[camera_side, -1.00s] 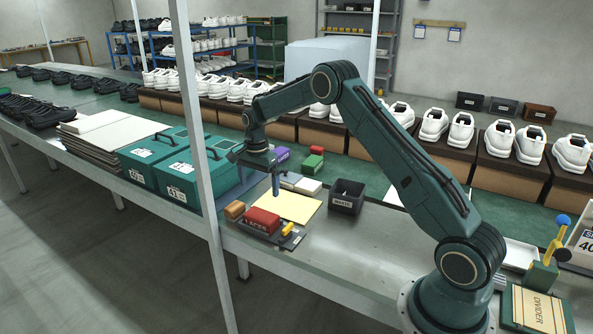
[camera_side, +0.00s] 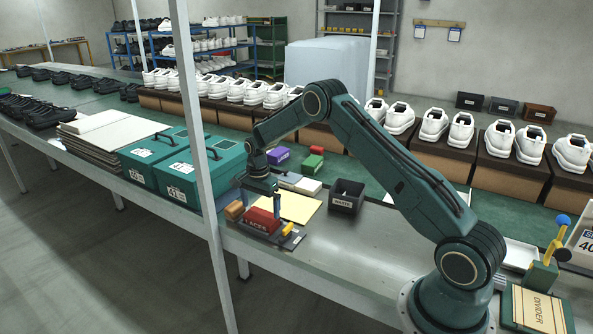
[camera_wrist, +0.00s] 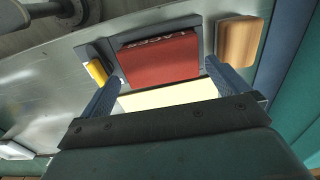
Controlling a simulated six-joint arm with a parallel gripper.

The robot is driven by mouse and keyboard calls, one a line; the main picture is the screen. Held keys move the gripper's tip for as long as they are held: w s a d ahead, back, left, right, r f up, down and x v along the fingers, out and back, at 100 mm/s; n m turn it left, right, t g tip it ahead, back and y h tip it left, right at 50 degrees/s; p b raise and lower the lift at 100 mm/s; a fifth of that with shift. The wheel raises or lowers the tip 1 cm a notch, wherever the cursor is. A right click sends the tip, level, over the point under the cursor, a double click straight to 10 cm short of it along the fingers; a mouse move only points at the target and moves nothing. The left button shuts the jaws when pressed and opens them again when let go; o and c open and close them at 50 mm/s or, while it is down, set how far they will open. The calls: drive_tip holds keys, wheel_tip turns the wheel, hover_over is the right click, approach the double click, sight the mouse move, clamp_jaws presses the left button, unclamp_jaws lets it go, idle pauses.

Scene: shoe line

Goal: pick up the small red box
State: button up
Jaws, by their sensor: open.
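The small red box (camera_side: 262,220) with lettering on its side lies on a dark tray (camera_side: 246,229) near the front edge of the bench. It also shows in the wrist view (camera_wrist: 160,59), beyond my fingertips and roughly between them. My gripper (camera_side: 262,203) is low, right at the red box. In the wrist view my gripper (camera_wrist: 160,85) is open, with blue fingers spread to the left and right. Nothing is held between them. Part of the box is hidden by a finger in the side view.
A yellow piece (camera_side: 288,229) lies on the tray right of the red box, and a tan block (camera_side: 234,210) stands to its left. A cream sheet (camera_side: 302,208) lies behind. A dark bin (camera_side: 347,196) and teal cases (camera_side: 190,177) stand nearby.

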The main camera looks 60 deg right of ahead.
sight(261, 215)
drive_tip(key=shift+f, duration=1.35)
drive_tip(key=c, duration=0.7)
drive_tip(key=shift+o, duration=0.2)
drive_tip(key=shift+r, duration=0.25)
wheel_tip(261, 215, up, 20)
drive_tip(key=shift+f, duration=0.15)
